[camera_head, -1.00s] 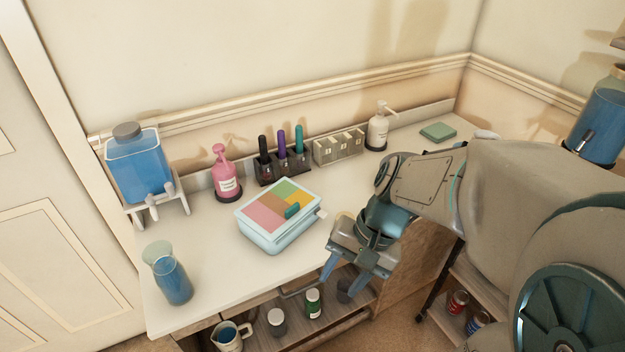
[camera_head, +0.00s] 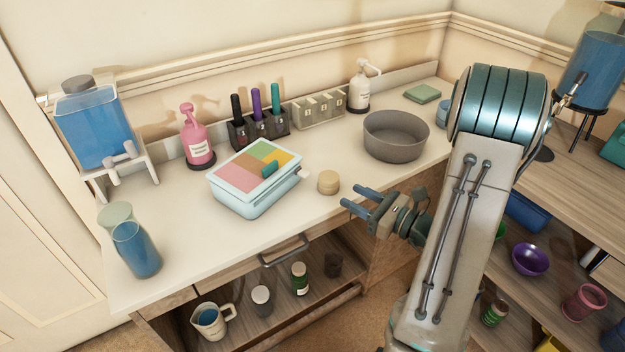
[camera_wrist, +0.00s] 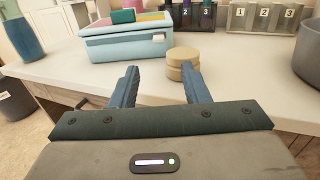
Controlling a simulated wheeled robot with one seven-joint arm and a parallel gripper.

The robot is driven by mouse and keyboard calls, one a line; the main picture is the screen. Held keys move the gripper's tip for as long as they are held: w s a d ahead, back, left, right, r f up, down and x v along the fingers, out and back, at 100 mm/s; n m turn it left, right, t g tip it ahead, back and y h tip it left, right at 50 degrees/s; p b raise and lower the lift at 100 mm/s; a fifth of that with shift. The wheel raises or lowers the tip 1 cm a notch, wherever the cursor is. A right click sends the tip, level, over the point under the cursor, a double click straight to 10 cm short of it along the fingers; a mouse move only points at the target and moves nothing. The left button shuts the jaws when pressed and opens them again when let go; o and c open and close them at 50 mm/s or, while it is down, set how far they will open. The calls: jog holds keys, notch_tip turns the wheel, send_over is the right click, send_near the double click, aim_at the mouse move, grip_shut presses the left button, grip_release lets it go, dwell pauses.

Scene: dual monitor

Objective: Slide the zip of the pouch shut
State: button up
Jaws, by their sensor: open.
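The likely pouch is a light blue, box-shaped thing (camera_head: 250,196) on the white counter, with a top of pink, orange, green and yellow patches. I cannot make out the zip line.
A round tan container (camera_head: 328,182) stands between pouch and gripper. A grey bowl (camera_head: 395,138) is behind the gripper. Bottles in a dark rack (camera_head: 259,129), a pink pump bottle (camera_head: 197,140) and a blue carafe (camera_head: 137,250) surround the pouch. A drawer handle (camera_head: 284,252) projects below.

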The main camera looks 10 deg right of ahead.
aim_at(308, 174)
jog(key=x, duration=1.3)
jog(key=shift+a, duration=0.1)
jog(key=shift+c, duration=0.3)
